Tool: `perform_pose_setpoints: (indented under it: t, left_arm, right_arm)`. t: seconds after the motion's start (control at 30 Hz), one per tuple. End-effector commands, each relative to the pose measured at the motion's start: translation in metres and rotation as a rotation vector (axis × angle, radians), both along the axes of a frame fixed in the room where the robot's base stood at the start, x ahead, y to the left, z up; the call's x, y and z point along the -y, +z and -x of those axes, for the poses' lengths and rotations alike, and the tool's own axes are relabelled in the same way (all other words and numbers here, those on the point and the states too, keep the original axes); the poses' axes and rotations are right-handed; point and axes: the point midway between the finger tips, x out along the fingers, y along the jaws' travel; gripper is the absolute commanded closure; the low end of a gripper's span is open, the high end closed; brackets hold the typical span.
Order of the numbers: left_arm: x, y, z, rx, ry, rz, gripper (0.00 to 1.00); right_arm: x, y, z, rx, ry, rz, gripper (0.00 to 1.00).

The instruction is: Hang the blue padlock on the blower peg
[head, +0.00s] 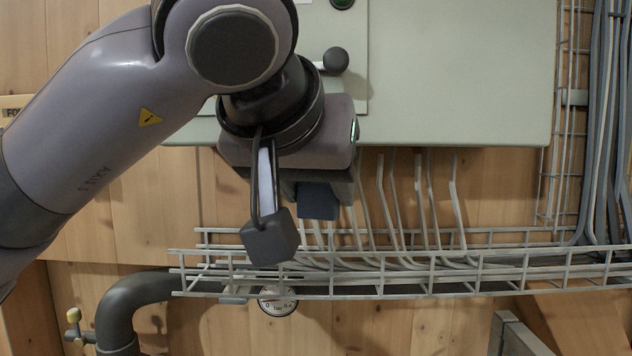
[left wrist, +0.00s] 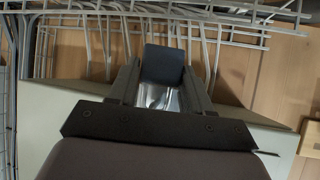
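The blue padlock (head: 318,201) shows as a dark blue body below my left gripper (head: 318,186) in the head view. In the left wrist view the padlock (left wrist: 163,64) sits between the two fingers of the left gripper (left wrist: 160,84). Its silver shackle (left wrist: 158,97) points back toward the palm and its body sticks out past the fingertips. The left gripper is shut on it, in front of the lower edge of the pale green cabinet. The blower peg cannot be made out in either view. My right gripper is not in view.
The pale green cabinet (head: 460,75) has a black knob (head: 335,60). Below it, a wire cable tray (head: 430,289) runs across, with several grey cables dropping into it. A pressure gauge (head: 278,302) and a grey pipe (head: 120,312) are lower down. Cables hang at the right.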

Motion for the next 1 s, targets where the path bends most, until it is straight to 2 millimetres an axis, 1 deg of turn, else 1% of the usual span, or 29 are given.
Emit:
perform_pose_setpoints:
  t: [0.03,0.07,0.33,0.43,0.83,0.93,1.0]
  left_arm:
    - [0.0,0.0,0.0,0.001,0.0,0.0,0.33]
    - [0.0,0.0,0.0,0.0,0.0,0.0,0.26]
    - [0.0,0.0,0.0,0.0,0.0,0.0,0.26]
    - [-0.001,0.003,0.004,0.002,0.0,0.001,0.26]
    - [-0.014,0.034,0.048,0.003,0.001,0.002,0.26]
    - [-0.015,0.037,0.054,-0.002,-0.002,0.004,0.26]
    - [-0.012,0.033,0.055,-0.027,-0.014,0.02,0.26]
  right_arm:
    - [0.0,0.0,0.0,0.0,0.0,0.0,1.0]
    - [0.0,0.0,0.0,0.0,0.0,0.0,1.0]
    - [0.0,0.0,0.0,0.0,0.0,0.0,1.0]
    - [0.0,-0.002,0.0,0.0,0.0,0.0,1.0]
    - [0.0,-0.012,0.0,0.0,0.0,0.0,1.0]
    - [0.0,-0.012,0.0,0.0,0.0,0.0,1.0]
    - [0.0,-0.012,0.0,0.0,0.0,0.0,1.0]
